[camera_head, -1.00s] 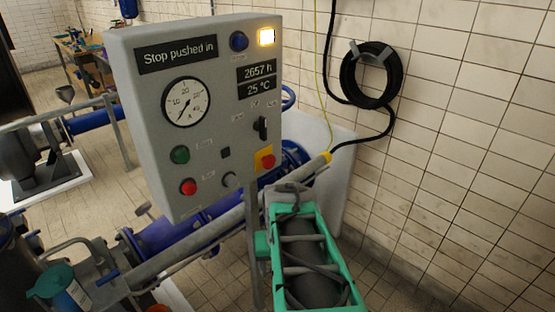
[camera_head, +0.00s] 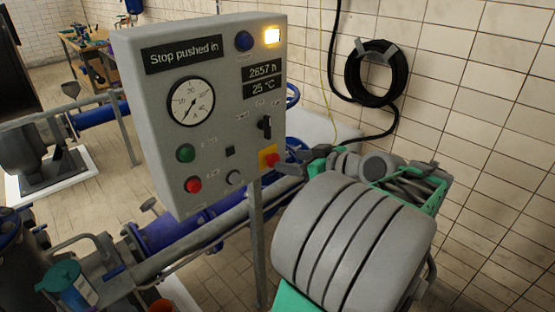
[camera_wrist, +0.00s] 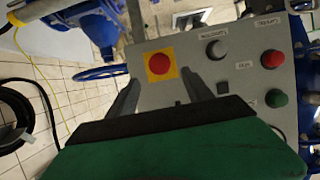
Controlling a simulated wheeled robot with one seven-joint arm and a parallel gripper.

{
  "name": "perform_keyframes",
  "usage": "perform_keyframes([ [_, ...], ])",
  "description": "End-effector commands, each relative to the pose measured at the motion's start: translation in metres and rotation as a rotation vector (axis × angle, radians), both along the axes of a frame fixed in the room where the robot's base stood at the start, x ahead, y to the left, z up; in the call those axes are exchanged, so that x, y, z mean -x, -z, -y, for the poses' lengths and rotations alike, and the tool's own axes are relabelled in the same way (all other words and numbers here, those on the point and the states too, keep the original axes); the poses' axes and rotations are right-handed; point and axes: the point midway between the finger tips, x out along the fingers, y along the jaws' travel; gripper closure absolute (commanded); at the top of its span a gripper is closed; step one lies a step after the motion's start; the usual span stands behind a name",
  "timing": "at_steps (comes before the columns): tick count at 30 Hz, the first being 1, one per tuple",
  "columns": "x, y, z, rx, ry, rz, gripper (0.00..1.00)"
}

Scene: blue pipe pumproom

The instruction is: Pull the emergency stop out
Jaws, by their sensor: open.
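The emergency stop (camera_head: 272,160) is a red button on a yellow square plate at the lower right of the grey control panel (camera_head: 215,118). The panel's display (camera_head: 182,53) reads "Stop pushed in". In the wrist view the emergency stop (camera_wrist: 160,64) shows just beyond my open fingers, roughly between their tips. My gripper (camera_wrist: 160,77) is empty, with one finger on each side of the line to the button. In the head view my gripper (camera_head: 290,168) is close to the right of the button. I cannot tell whether the fingers touch it.
A black selector switch (camera_head: 264,125) sits above the emergency stop. Green (camera_head: 185,153) and red (camera_head: 193,185) buttons are at lower left. A black hose coil (camera_head: 374,74) hangs on the tiled wall at right. Blue pipes (camera_head: 165,232) run below the panel.

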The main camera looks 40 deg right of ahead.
Motion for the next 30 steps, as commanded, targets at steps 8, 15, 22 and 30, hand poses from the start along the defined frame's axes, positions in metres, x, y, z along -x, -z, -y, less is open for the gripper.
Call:
perform_keyframes([
  [8,-0.049,0.019,-0.003,-0.005,-0.003,-0.004,0.41],
  [15,-0.061,0.026,-0.003,-0.004,0.001,-0.005,0.41],
  [22,-0.061,0.026,-0.003,-0.004,0.002,-0.005,0.48],
  [30,-0.061,0.026,-0.003,-0.004,0.002,-0.006,0.70],
])
